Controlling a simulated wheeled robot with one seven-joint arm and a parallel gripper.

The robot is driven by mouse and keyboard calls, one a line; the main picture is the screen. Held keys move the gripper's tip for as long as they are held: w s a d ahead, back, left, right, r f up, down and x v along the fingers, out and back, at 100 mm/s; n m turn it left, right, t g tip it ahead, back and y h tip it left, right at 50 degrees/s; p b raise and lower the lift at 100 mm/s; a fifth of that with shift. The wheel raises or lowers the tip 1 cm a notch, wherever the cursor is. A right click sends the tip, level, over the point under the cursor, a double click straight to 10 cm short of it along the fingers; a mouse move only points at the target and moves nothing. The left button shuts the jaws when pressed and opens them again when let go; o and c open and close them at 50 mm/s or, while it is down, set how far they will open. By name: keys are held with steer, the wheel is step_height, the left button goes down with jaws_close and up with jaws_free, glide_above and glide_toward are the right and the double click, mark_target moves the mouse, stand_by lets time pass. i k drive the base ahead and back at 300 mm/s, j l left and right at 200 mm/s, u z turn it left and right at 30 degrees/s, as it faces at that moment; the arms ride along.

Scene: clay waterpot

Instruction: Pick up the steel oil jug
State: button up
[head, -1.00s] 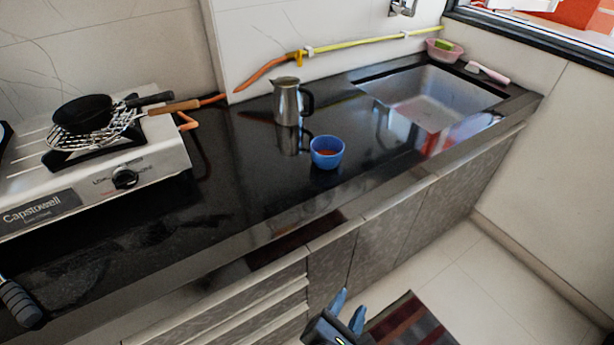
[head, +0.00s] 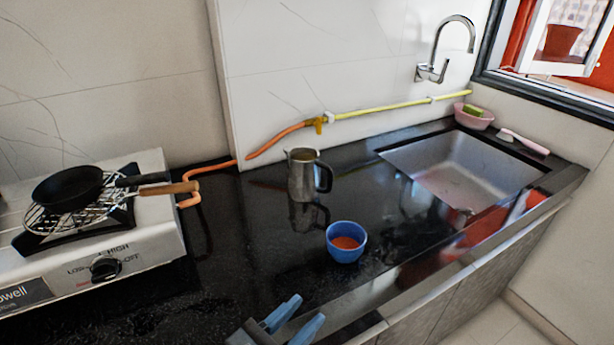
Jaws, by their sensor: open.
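The steel oil jug (head: 302,177) stands upright on the black counter, behind the blue bowl, with its dark handle on the right side. My gripper (head: 292,322) is at the bottom of the head view, its two blue fingers apart and empty. It is in front of the jug and lower in the picture, well apart from it. The blue bowl (head: 346,250), with something orange-red in it, sits between them and a little to the right.
A gas stove (head: 160,235) with a black pan (head: 68,189) stands at the left. A sink (head: 460,170) is to the right of the jug. An orange and yellow gas hose (head: 275,141) runs along the wall behind. The counter (head: 240,260) left of the bowl is clear.

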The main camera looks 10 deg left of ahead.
mark_target(303, 179)
steer(key=i, duration=1.05)
